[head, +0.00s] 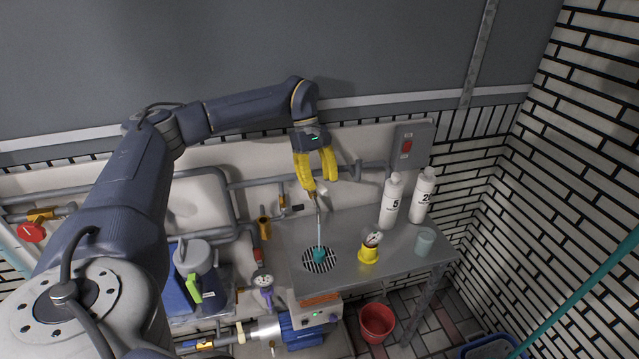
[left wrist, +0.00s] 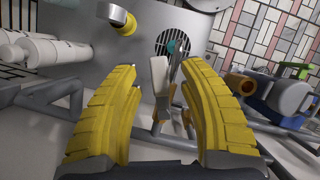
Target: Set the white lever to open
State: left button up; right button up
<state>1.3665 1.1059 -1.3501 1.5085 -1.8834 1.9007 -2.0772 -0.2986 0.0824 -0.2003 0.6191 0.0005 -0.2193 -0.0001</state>
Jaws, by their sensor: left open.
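The white lever (head: 322,190) shows as a small pale piece by the wall pipes above the metal counter, just below my left gripper (head: 320,184). In the left wrist view the white lever (left wrist: 160,78) stands between the two yellow fingers of my left gripper (left wrist: 160,72), with a gap on each side. The fingers are open, and I see no grip on the lever. A thin metal spout (left wrist: 175,68) runs beside the lever toward the round drain grate (head: 321,260). The lever's base is partly hidden. My right gripper is not in view.
A grey box with a red button (head: 407,146) is on the wall. Pipes (head: 255,183) run left of the gripper. A red bucket (head: 377,323) stands below.

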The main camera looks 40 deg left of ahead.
aim_at(320, 186)
pick_arm(q)
notch_tip(320, 186, up, 9)
dwell(0.5)
dwell(0.3)
